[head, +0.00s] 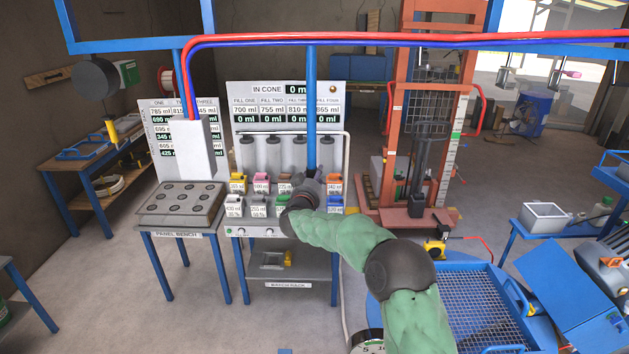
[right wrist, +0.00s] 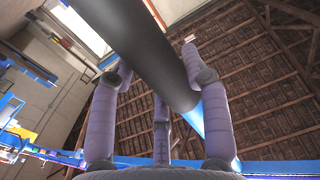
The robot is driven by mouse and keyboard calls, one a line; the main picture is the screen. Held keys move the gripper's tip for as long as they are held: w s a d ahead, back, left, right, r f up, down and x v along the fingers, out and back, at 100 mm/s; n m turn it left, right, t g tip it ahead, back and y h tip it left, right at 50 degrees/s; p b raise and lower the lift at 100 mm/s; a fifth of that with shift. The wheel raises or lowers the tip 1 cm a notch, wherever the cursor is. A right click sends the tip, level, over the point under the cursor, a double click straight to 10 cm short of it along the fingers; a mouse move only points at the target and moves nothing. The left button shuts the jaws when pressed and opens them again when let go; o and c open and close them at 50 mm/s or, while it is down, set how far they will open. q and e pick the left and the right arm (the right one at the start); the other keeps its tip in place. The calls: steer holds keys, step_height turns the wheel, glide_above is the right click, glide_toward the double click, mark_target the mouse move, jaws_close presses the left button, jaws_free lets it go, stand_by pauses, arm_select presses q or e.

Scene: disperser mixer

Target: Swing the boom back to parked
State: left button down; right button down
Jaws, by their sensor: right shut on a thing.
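An overhead blue beam (head: 130,45) crosses the top of the head view, with red and blue lines (head: 400,40) running beside it. I cannot tell exactly which of these parts form the boom. A blue upright bar (head: 311,100) hangs down from there to a dark handle at its lower end. My right gripper (head: 312,185) is at this lower end, in front of the cone station. In the right wrist view its fingers close around a thick dark cylinder (right wrist: 140,45), the handle. A blue bar shows behind it. My left gripper is not in view.
The fill panel (head: 285,95) and bench stand behind the gripper. A panel bench (head: 180,205) stands to the left, with a white box (head: 182,150) above it. An orange mast (head: 455,110) stands right of centre. A blue mesh tray (head: 490,310) is at the lower right.

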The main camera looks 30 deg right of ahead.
steer(key=shift+s+r, duration=0.1)
steer(key=shift+r, duration=0.1)
steer(key=c, duration=0.6)
jaws_free()
steer(key=shift+a+f, duration=0.1)
steer(key=v, duration=1.2)
